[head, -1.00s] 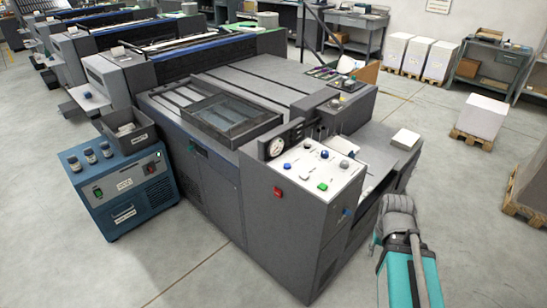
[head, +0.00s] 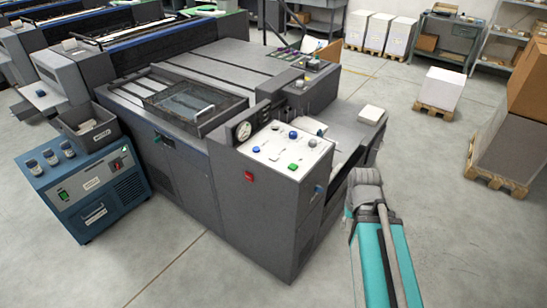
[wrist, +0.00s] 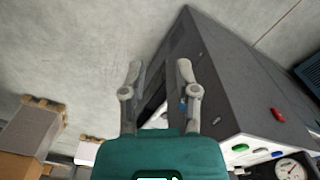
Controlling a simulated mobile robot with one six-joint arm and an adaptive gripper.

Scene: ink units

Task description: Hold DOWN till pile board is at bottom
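The press's control console (head: 280,150) has a pale top panel with blue, green, white and dark buttons. A red button (head: 249,176) is on its front face, and a small blue button (head: 318,188) is on its right side. It also shows in the wrist view (wrist: 183,106). No DOWN label is legible. I cannot make out the pile board; the dark opening beside the console shows something white (wrist: 157,120). My gripper (wrist: 158,72) is open and empty, its two fingers apart, off the console's right side.
A blue-grey unit (head: 80,190) with bottles and a grey bin stands left of the press. Pallets with a white stack (head: 442,90) and a large grey stack (head: 500,150) stand at right. The floor between the press and these pallets is clear.

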